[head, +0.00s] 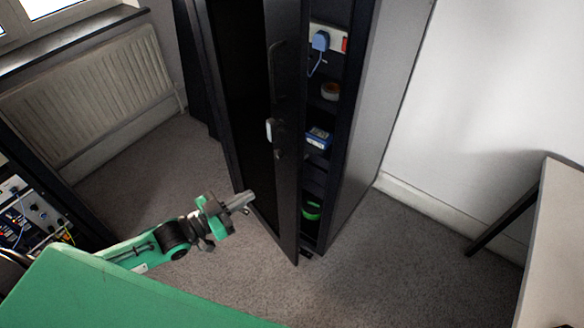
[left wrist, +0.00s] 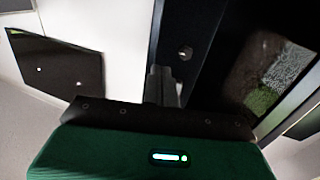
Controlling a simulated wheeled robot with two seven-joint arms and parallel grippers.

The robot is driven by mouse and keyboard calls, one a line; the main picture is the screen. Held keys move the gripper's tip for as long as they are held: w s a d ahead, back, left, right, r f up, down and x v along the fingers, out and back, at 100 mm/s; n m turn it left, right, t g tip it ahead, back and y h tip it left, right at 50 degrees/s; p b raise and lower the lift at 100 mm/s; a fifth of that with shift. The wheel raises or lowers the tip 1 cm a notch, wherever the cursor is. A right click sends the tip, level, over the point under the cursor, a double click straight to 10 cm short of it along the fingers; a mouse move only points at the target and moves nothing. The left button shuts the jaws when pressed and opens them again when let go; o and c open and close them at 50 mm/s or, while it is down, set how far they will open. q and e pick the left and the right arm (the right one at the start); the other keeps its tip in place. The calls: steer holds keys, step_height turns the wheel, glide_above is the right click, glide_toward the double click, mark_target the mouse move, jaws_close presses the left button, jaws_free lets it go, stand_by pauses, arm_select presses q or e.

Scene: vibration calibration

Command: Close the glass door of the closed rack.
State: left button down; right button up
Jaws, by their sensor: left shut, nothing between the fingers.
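The tall dark rack (head: 363,130) stands in the middle of the head view. Its dark glass door (head: 250,110) is ajar, with a gap along its right side that shows the shelves inside. A handle (head: 271,131) sits on the door's frame. My left gripper (head: 250,197) is shut and empty, low in front of the door; I cannot tell whether it touches. In the left wrist view, the shut fingers (left wrist: 160,82) appear beside the door's dark frame, and the glass (left wrist: 268,75) shows a reflection. My right gripper is out of view.
Inside the rack are a blue plug (head: 320,40), a tape roll (head: 330,91), a blue-white box (head: 318,138) and a green item (head: 311,208). A radiator (head: 90,90) is at left, a table (head: 556,240) at right. Carpet (head: 390,260) is clear between.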

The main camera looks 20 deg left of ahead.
arm_select(q)
steer(key=p, duration=0.2)
glide_toward(297, 168)
steer(key=x, duration=0.5)
steer(key=shift+w+a, duration=0.1)
steer(key=shift+p+x, duration=0.4)
steer(key=shift+x, duration=0.5)
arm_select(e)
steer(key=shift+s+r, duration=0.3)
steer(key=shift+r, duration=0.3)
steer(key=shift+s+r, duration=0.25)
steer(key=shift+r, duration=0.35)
arm_select(q)
steer(key=shift+f, duration=0.1)
steer(key=shift+w+d, duration=0.45)
steer(key=shift+w, duration=0.05)
steer(key=w+d+n+t+y+b, duration=0.1)
steer(key=w+d, duration=0.4)
steer(key=w, duration=0.2)
steer(key=shift+w+y, duration=0.4)
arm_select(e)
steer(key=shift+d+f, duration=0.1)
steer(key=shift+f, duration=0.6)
